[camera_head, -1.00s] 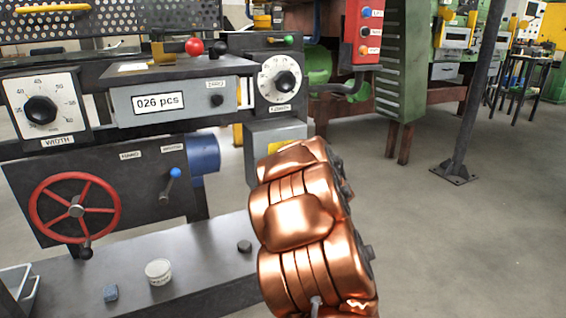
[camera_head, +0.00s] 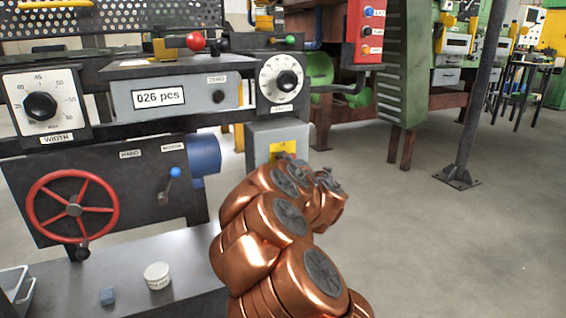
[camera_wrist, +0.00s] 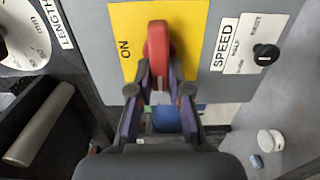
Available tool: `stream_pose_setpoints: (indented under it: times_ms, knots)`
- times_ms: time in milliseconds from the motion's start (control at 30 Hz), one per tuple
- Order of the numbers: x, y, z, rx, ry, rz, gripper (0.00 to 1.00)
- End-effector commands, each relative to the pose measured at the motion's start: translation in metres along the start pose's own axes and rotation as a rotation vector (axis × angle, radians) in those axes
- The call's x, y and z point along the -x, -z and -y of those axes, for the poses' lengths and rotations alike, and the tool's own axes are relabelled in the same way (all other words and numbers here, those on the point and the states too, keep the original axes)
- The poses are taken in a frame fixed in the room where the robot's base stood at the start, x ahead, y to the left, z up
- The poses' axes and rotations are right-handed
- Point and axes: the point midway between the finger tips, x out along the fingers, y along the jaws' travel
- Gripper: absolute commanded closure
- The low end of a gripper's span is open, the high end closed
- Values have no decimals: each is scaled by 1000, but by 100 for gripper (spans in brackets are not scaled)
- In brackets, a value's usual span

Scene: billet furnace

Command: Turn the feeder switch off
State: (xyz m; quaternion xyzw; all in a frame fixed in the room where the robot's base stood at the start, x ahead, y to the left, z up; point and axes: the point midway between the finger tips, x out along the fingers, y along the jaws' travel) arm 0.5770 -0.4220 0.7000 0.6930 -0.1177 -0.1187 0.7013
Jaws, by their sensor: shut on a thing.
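The feeder switch is a red lever (camera_wrist: 158,42) on a yellow plate (camera_wrist: 122,30) marked ON, in the wrist view. The plate sits on a grey box, whose side shows in the head view (camera_head: 262,142) with part of the yellow plate (camera_head: 284,149). My gripper (camera_wrist: 160,82) is shut on the lever, one finger on each side of it.
A SPEED knob (camera_wrist: 264,55) and a LENGTH dial (camera_wrist: 18,35) flank the switch in the wrist view. A red handwheel (camera_head: 73,208) and a blue-tipped lever (camera_head: 173,182) stand at left. A white jar (camera_head: 157,275) and a blue block (camera_head: 107,296) lie on the bench below.

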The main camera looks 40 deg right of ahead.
Motion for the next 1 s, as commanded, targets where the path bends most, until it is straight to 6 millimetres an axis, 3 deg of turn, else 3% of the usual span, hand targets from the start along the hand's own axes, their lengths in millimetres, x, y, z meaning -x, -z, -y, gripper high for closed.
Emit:
stream_pose_setpoints:
  times_ms: [367, 400, 600, 1000]
  knots:
    - [0, 0, 0, 5, 1, 0, 100]
    - [0, 0, 0, 5, 1, 0, 78]
    - [0, 0, 0, 4, 1, 0, 57]
    - [4, 0, 0, 4, 0, 0, 57]
